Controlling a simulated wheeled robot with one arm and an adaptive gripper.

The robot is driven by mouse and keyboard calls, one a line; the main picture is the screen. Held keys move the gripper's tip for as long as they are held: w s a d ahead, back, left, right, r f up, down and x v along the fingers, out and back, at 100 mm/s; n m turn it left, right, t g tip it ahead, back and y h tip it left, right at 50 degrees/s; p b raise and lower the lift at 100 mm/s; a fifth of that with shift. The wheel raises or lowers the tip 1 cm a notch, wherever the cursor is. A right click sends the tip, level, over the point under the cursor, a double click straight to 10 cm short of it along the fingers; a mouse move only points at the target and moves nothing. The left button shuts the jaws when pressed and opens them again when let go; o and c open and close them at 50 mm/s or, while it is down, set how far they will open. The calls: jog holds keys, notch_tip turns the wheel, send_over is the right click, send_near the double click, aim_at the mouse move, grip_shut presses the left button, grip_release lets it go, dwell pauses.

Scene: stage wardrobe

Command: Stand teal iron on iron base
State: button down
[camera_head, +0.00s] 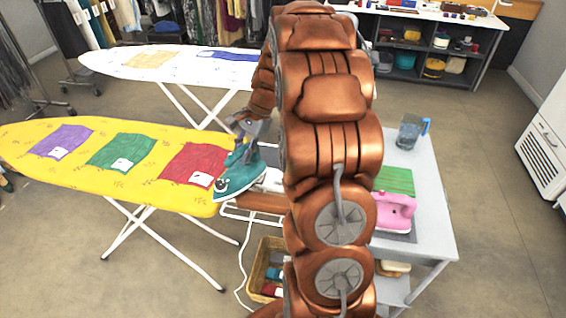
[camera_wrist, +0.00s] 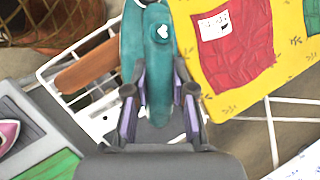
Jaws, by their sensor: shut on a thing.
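The teal iron (camera_head: 238,180) is held in my gripper (camera_head: 248,138) at the right end of the yellow ironing board. In the wrist view the teal iron (camera_wrist: 159,45) runs between the two fingers of my gripper (camera_wrist: 158,108), which are shut on it. A white wire rack (camera_head: 232,214) with a brown pad is at the board's end, beside and partly under the iron. The rack also shows in the wrist view (camera_wrist: 62,72). I cannot tell whether the iron touches anything below, nor clearly pick out the iron base.
The yellow board (camera_head: 25,150) carries purple, green and red cloths. A white table (camera_head: 425,165) at right holds a pink iron (camera_head: 395,212), a striped green cloth (camera_head: 397,179) and a jug (camera_head: 409,132). A basket (camera_head: 258,272) stands below. A white board (camera_head: 105,63) is behind.

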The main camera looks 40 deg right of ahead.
jog(key=s+d+m+t+h+b, duration=0.35)
jog(key=s+d+m, duration=0.35)
jog(key=s+m, duration=0.45)
jog(key=w+d+f+m+p, duration=0.1)
jog(key=w+d+f+p, duration=0.4)
jog(key=w+d, duration=0.6)
jog(key=shift+d, duration=0.85)
jog(key=shift+s+f+h, duration=0.1)
jog(key=shift+f+h, duration=0.05)
jog(key=shift+h, duration=0.1)
jog(key=c, duration=1)
grip_release()
